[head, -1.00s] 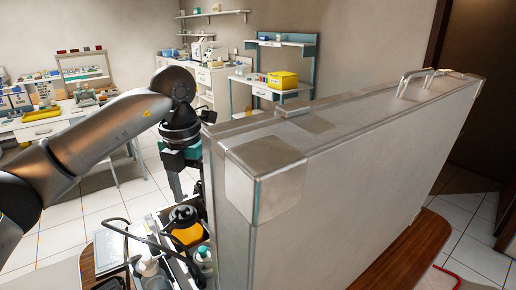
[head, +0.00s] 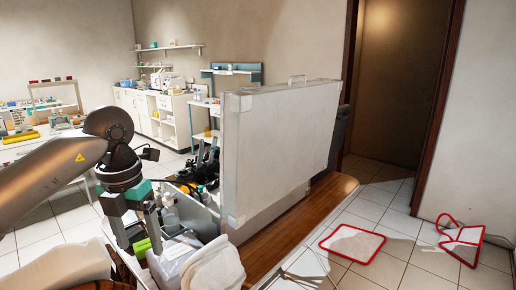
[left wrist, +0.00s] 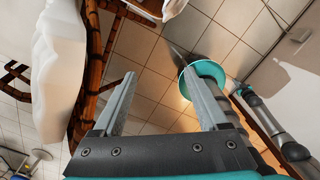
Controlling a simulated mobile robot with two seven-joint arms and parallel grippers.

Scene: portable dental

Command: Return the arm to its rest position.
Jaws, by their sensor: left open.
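My left arm (head: 50,175) comes in from the left in the head view, with its wrist bent downward. My left gripper (head: 138,235) points down beside the left end of the portable case's table, close to white cloth or bags. In the left wrist view the two fingers of my left gripper (left wrist: 158,85) stand wide apart with nothing between them; tiled floor shows behind. My right gripper is in neither view.
The big grey case (head: 280,145) stands upright on a wooden table (head: 290,235). A white bundle (head: 215,265) lies near my gripper. Red-edged items (head: 352,243) lie on the floor at right. In the left wrist view are a rattan frame (left wrist: 95,95) and a teal round lamp-like part (left wrist: 205,70).

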